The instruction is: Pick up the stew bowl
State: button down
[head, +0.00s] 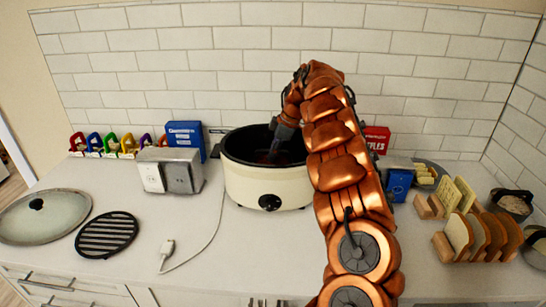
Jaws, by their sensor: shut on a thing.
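A wide cream cooker pot (265,188) with a dark rim and a black front knob stands upright on the counter against the tiled wall. It is the most likely stew bowl in view. My copper arm reaches over its right side, hiding part of that side. My gripper (274,152) points down into the dark inside of the pot, where something reddish shows. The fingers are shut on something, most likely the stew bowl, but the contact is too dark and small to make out. The pot appears to rest on the counter.
A silver toaster (170,171) and blue box (187,136) stand left of the pot. A glass lid (45,217) and black grate (106,235) lie further left. A white cord (205,245) lies in front. Bread slices in a rack (478,238) stand at right.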

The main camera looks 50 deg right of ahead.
jog(key=shift+r+b, duration=0.1)
jog(key=shift+b, duration=0.2)
jog(key=shift+w+r, duration=0.1)
jog(key=shift+r, duration=0.45)
notch_tip(320, 180, up, 9)
jog(key=shift+f+p, duration=0.1)
jog(key=shift+p, duration=0.25)
notch_tip(320, 180, up, 7)
jog(key=p, duration=0.6)
jog(key=shift+f, duration=0.2)
